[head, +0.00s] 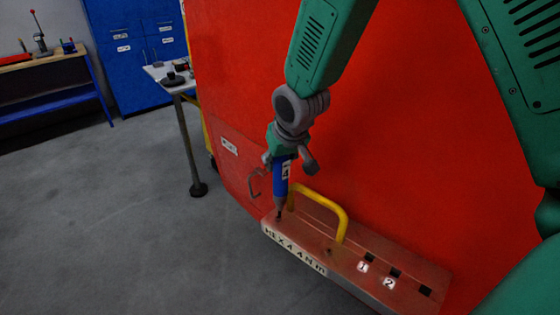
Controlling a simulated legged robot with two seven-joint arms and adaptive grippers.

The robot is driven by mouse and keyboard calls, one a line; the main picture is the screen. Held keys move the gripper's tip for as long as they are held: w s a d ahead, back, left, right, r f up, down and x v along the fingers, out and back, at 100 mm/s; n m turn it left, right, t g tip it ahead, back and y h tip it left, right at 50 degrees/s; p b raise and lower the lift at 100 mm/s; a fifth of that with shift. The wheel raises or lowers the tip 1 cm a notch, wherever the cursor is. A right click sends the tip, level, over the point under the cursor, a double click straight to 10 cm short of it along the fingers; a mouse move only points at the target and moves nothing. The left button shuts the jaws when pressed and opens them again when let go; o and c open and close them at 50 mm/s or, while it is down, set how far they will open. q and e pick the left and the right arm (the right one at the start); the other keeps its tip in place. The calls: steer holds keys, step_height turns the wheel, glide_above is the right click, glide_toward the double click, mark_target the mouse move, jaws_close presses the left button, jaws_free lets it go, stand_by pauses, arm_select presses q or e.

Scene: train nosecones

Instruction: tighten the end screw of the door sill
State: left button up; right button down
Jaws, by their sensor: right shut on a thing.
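The door sill (310,238) is a red ledge at the foot of the large red nosecone wall. Its front edge carries a white label reading "HEX 4 4Nm". My right gripper (281,160) is shut on a blue screwdriver (281,178) marked 4. The screwdriver stands nearly upright, its dark tip down at the left end of the sill. The end screw under the tip is too small and hidden to make out, so I cannot tell whether the tip sits in it. My left gripper is not in view.
A yellow handle (346,221) rises from the sill close to the screwdriver's right. Dark square holes, with labels 1 (362,267) and 2 (389,283), lie further right. A small table (157,73), a workbench (40,60) and blue cabinets (127,52) stand behind. Grey floor at left is clear.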

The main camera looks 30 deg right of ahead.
steer(key=shift+a+f, duration=0.15)
steer(key=shift+a, duration=0.5)
steer(key=shift+d+f, duration=0.15)
steer(key=shift+d, duration=0.4)
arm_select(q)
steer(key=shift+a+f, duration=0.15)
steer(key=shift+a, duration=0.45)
arm_select(e)
steer(key=shift+a, duration=0.55)
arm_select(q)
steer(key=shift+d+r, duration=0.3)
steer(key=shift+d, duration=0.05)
arm_select(e)
steer(key=shift+d, duration=0.4)
arm_select(q)
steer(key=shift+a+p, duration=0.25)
steer(key=shift+p, duration=0.15)
arm_select(e)
steer(key=shift+a, duration=0.3)
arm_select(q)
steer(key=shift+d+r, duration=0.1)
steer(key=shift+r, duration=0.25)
arm_select(e)
steer(key=shift+d+f, duration=0.1)
arm_select(q)
steer(key=shift+p, duration=0.35)
